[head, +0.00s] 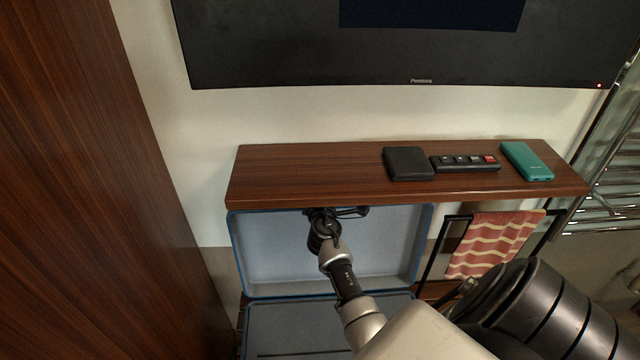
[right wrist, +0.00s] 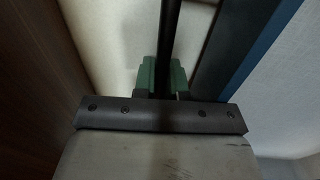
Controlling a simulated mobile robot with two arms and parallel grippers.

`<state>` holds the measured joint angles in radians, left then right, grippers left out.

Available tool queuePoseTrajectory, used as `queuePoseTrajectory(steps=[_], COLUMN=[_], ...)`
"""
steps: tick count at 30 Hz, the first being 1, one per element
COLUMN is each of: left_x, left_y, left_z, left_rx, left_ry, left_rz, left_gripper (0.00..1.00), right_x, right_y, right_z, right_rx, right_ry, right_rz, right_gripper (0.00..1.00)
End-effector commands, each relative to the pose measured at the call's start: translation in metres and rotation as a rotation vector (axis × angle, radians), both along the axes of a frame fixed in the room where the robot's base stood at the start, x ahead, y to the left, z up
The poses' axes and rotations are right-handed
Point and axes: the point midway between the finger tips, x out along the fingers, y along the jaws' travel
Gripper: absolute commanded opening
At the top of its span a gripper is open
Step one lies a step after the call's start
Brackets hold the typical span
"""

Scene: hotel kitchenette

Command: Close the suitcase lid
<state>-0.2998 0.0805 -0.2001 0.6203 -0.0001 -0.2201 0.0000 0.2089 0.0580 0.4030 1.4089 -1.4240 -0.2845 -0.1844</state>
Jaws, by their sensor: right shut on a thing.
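The blue-grey suitcase stands open below the wall shelf. Its lid (head: 285,255) is upright, with its inside facing me, and its base (head: 290,330) lies flat in front. My right gripper (head: 340,212) is at the lid's top edge, just under the shelf; its fingertips are hard to make out there. In the right wrist view my right gripper (right wrist: 163,78) has its green pads on both sides of a thin dark bar (right wrist: 169,40) and is shut on it. The bar seems to be part of the lid; its ends are hidden. My left gripper is not in view.
A striped towel (head: 492,245) hangs to the right. A wooden panel (head: 90,200) stands on the left.

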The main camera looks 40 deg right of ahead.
Motion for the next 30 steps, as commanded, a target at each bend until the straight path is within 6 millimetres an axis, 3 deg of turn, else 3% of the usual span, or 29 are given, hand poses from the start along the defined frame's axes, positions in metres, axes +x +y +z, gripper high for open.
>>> queuePoseTrajectory(steps=[1,28,29,30], left_x=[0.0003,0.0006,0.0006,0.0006], left_y=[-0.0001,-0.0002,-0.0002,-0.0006], left_z=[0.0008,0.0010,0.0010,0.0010], left_rx=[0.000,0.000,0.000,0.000], left_ry=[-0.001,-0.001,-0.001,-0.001], left_rz=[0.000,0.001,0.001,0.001], left_gripper=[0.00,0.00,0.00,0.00], right_x=[0.0024,0.0022,0.0022,0.0022], right_y=[-0.0017,-0.0021,-0.0021,-0.0021], right_z=[0.0107,0.0109,0.0109,0.0108], right_rx=[-0.014,-0.017,-0.017,-0.017], right_ry=[-0.014,-0.012,-0.012,-0.012], right_rz=[0.000,-0.002,-0.002,-0.002], right_gripper=[0.00,0.00,0.13,0.20])
